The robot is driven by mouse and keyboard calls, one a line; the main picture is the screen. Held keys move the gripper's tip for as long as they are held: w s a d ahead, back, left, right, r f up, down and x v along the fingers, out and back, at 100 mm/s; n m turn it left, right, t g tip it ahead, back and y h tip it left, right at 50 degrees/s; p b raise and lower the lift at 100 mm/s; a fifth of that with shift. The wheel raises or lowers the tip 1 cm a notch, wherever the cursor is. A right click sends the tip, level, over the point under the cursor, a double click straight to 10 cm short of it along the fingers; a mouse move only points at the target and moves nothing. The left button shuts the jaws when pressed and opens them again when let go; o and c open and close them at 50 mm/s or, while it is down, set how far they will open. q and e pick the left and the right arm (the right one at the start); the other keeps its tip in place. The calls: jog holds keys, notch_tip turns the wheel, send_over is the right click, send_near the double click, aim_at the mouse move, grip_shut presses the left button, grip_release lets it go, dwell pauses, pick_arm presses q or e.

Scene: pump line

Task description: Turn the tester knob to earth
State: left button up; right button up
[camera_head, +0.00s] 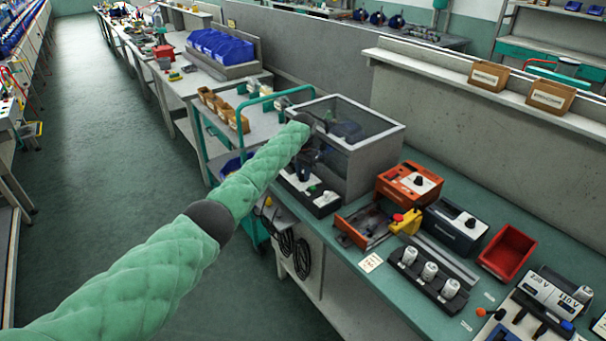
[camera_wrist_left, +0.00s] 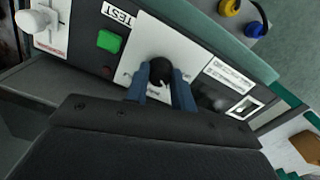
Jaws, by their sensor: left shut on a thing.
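The tester knob (camera_wrist_left: 159,70) is round and black with a small pale mark, on a white plate (camera_wrist_left: 150,40) of the tester's dark panel. My left gripper (camera_wrist_left: 165,88) is shut on the knob, with a blue finger on each side. The plate's lettering is partly hidden by the fingers, and I cannot read which setting the knob points to. In the head view, my left gripper (camera_head: 302,172) reaches down to the tester (camera_head: 322,203) in front of the grey enclosure; the knob is hidden there. My right gripper is not in view.
A green button (camera_wrist_left: 109,41) and a "TEST" label (camera_wrist_left: 121,16) sit beside the knob plate. The grey clear-sided enclosure (camera_head: 375,150) stands behind the tester. An orange unit (camera_head: 398,190), a black unit (camera_head: 452,232) and a red bin (camera_head: 508,252) occupy the bench to the right.

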aim_at(303, 174)
pick_arm(q)
jog(key=shift+m, duration=1.1)
jog(key=o, duration=1)
jog(key=shift+r+b, duration=0.3)
notch_tip(303, 174, up, 7)
jog(key=shift+r+b, duration=0.1)
jog(key=shift+b, duration=0.9)
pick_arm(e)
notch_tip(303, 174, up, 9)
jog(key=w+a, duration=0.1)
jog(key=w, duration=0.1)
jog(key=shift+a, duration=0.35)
